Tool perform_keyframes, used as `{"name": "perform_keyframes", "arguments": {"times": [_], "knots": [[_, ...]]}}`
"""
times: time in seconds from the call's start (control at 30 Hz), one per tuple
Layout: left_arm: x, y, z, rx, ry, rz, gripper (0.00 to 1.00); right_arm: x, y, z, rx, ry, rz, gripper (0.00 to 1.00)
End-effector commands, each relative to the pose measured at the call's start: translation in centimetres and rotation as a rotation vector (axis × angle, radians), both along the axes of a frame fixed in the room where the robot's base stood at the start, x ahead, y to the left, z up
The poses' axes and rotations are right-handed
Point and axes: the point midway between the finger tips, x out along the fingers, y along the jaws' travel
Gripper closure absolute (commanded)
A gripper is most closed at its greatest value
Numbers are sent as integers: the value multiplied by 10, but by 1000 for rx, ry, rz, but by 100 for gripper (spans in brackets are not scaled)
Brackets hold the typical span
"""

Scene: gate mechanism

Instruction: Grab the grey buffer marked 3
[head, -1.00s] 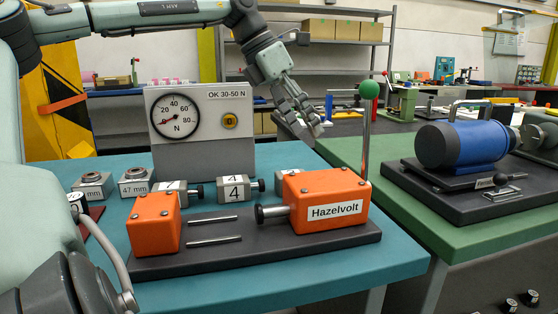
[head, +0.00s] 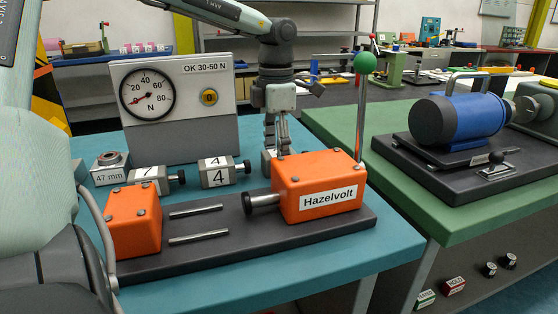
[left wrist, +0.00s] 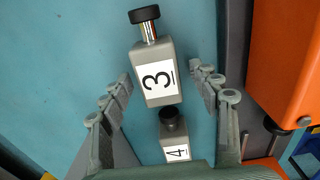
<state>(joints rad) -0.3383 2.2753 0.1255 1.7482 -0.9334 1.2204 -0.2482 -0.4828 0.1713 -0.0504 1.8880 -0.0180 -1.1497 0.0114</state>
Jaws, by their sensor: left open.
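The grey buffer marked 3 (left wrist: 157,75) lies on the teal table, with its black knob toward the top of the left wrist view. My left gripper (left wrist: 160,80) is open, pointing down, with one finger on each side of this buffer. Gaps show between the fingers and the buffer. In the head view my left gripper (head: 277,140) is behind the orange Hazelvolt block (head: 320,186), which hides the fingertips and most of the buffer. A buffer marked 4 (left wrist: 175,150) lies beside it, toward the palm. My right gripper is not in view.
Buffers marked 7 (head: 148,178) and 4 (head: 215,171) lie to the left. A force gauge box (head: 190,130) stands behind them. The dark base plate (head: 200,252) and a green-knobbed lever (head: 365,63) are close by. A blue motor (head: 460,130) sits on the green table.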

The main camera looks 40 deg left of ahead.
Motion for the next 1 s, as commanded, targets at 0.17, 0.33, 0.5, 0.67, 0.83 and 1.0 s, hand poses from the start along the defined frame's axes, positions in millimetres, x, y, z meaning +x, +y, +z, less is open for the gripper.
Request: {"name": "perform_keyframes", "arguments": {"times": [0.17, 0.33, 0.5, 0.67, 0.83, 1.0], "knots": [[0, 0, -7, 0, 0, 0, 38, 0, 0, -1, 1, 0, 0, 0], [0, 0, -7, 0, 0, 0, 43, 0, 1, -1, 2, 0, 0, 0], [0, 0, -6, 0, -1, 1, 64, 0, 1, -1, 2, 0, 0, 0], [0, 0, -6, 0, -1, 1, 84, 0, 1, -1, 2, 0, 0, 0], [0, 0, -5, 0, -2, 0, 100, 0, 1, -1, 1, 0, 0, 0], [0, 0, -5, 0, -2, 0, 100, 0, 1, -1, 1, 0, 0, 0]]}}
